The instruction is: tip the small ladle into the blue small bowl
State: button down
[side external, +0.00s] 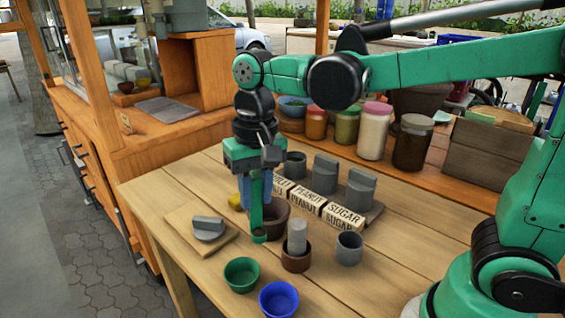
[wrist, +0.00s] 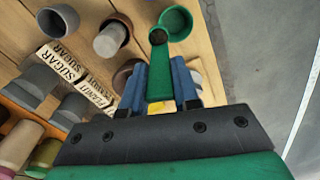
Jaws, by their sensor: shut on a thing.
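My gripper (side external: 258,198) is shut on the green handle of the small ladle (side external: 258,236), which hangs down over the table. In the wrist view, the ladle's handle (wrist: 160,82) runs between the blue fingers (wrist: 159,72), and its small cup holds something dark. The blue small bowl (side external: 278,299) stands at the table's front edge, in front of and to the right of the ladle; it does not show in the wrist view. A green bowl (side external: 241,274) stands beside it, and its rim (wrist: 187,22) lies behind the ladle's cup in the wrist view.
A brown cup with a grey pestle (side external: 297,238) and a grey cup (side external: 349,249) stand right of the ladle. A brown bowl (side external: 277,215) is close behind it. Blocks labelled peanut and sugar (side external: 343,217) stand farther back. A wooden board (side external: 180,222) lies left.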

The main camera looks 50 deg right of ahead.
jog(key=s+a+f+n, duration=0.2)
jog(key=s+a+n, duration=0.15)
jog(key=s, duration=0.25)
jog(key=d+f+y, duration=0.1)
jog(key=y, duration=0.2)
jog(key=d+f+y, duration=0.4)
jog(key=y, duration=0.1)
jog(key=shift+w+d+y, duration=0.15)
jog(key=shift+y, duration=0.15)
jog(key=shift+d+f+y, duration=0.25)
jog(key=shift+f+y, duration=0.15)
jog(key=shift+y, duration=0.3)
jog(key=shift+d+f+y, duration=0.25)
jog(key=shift+f+y, duration=0.1)
jog(key=shift+y, duration=0.35)
jog(key=shift+r, duration=0.1)
